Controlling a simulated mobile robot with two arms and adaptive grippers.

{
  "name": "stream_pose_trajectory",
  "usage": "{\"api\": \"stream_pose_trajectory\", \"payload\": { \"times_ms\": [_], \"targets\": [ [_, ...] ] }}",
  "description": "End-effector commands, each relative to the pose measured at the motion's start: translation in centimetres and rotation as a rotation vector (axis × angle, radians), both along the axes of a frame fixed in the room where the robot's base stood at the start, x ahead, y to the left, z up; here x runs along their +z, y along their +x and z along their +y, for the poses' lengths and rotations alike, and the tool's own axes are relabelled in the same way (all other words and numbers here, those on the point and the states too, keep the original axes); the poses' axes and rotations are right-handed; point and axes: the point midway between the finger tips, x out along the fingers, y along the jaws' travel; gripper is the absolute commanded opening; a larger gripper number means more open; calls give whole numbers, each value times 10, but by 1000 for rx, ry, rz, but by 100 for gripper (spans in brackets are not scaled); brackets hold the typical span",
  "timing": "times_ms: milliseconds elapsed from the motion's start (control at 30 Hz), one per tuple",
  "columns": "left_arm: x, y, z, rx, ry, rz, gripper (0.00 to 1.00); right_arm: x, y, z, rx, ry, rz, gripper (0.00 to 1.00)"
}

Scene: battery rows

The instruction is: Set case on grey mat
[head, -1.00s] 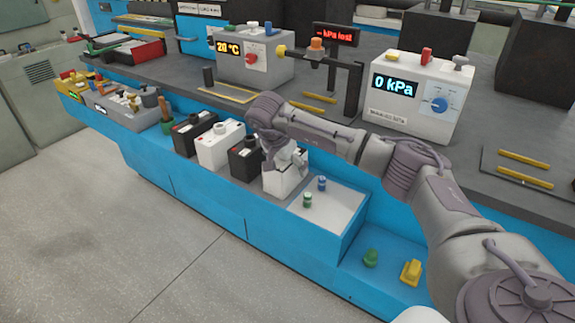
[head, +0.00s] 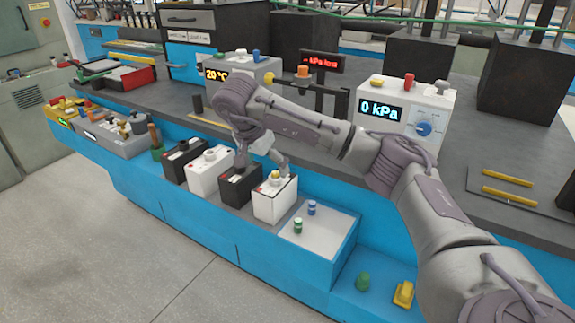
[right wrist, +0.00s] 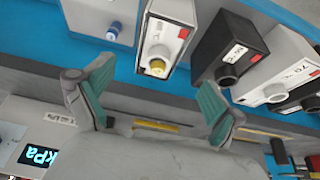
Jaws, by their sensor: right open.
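A white battery case (head: 275,204) with a yellow cap stands upright at the right end of a row on the grey mat (head: 222,203). It also shows in the right wrist view (right wrist: 178,12), cap towards the camera. My right gripper (right wrist: 148,102) is open and empty, with its teal finger pads spread apart and clear of the case. In the head view the right gripper (head: 279,160) is just above and behind this case, partly hidden by my own arm. My left gripper is not in view.
A black case (head: 239,188), a white case (head: 203,182) and another black case stand left in the row. A pale tray (head: 312,226) with green and blue caps lies to the right. The kPa meter box (head: 410,110) stands on the bench behind.

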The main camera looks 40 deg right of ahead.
Motion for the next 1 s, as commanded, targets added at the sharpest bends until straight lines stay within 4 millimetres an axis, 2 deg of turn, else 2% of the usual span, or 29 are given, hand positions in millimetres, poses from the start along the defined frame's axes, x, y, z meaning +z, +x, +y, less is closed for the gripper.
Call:
{"api": "stream_pose_trajectory", "payload": {
  "times_ms": [67, 167, 267, 367, 433, 500, 567, 600, 667, 733, 767, 833, 867, 900, 967, 1000],
  "targets": [
    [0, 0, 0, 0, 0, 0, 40, 1, 0, 1, 0, 1, 0, 93],
    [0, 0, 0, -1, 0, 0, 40, -12, 1, 12, 7, 48, 4, 93],
    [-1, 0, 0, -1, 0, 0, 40, -47, 3, 51, 16, 211, 14, 93],
    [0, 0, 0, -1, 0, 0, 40, -97, -3, 123, -27, 522, 47, 93],
    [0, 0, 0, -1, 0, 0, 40, -126, -13, 188, -133, 822, 96, 93],
    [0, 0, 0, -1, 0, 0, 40, -140, -22, 249, -327, 1149, 168, 93],
    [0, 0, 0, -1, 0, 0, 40, -143, -24, 285, -548, 1408, 243, 93],
    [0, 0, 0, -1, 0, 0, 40, -144, -21, 300, -726, 1567, 297, 93],
    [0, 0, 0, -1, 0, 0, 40, -149, -13, 309, -1032, 1777, 382, 93],
    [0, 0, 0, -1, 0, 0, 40, -169, 1, 299, -1455, 1969, 478, 93],
    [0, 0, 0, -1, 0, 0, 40, -184, 6, 288, -1653, 2031, 515, 93],
    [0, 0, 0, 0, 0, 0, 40, -236, 8, 253, -2168, 2110, 580, 93],
    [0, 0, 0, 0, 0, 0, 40, -262, 4, 236, 2236, -1979, -557, 93],
    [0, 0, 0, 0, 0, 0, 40, -296, -6, 216, 2201, -1739, -499, 93],
    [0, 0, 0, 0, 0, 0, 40, -345, -29, 190, 2136, -1429, -411, 93],
    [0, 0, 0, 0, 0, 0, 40, -378, -49, 175, 2085, -1248, -351, 93]
  ]
}}
